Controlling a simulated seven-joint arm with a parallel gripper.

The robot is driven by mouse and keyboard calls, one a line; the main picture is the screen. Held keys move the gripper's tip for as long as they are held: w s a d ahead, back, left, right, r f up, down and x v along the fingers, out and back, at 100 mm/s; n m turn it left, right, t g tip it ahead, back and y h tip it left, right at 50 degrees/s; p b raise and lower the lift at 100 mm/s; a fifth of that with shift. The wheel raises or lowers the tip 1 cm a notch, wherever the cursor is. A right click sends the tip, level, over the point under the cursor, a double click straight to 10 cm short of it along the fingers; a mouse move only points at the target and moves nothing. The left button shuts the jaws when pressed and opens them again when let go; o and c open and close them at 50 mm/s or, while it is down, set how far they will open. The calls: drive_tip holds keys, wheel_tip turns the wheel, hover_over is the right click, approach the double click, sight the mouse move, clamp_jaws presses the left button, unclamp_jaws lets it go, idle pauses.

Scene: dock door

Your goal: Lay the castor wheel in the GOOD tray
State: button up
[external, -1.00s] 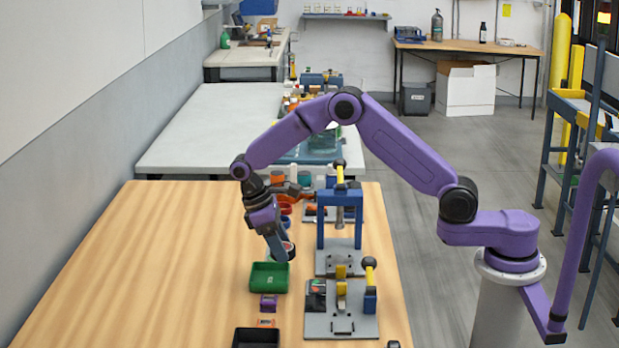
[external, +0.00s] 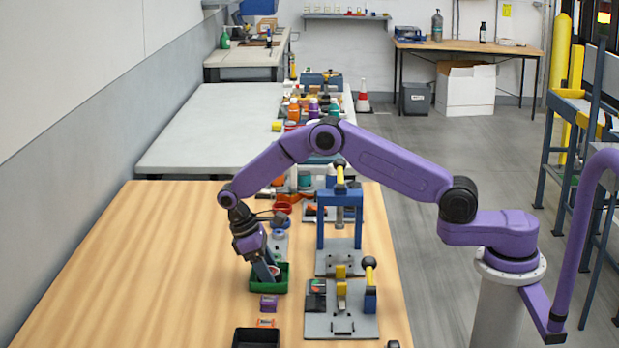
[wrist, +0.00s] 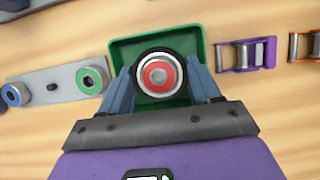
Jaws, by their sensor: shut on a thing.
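The castor wheel (wrist: 159,76), with a black tyre, pale ring and red centre, is held between the fingers of my gripper (wrist: 160,88). The green tray (wrist: 119,50) lies directly behind and below it in the wrist view. In the external view my gripper (external: 267,277) points down at the green tray (external: 285,275), with its fingertips at the tray's opening. I cannot tell whether the wheel touches the tray floor. A small pale label showed on the tray's front, too small to read.
A grey plate with blue and green rings (wrist: 62,84) lies beside the tray. A purple-framed roller piece (external: 268,303), a small orange piece (external: 266,323) and a black tray (external: 256,338) lie in front. Fixtures with a blue press (external: 340,220) stand right. The table's left is clear.

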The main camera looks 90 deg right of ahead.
drive_tip(key=shift+f, duration=0.15)
drive_tip(key=o, duration=0.9)
drive_tip(key=v, duration=1.2)
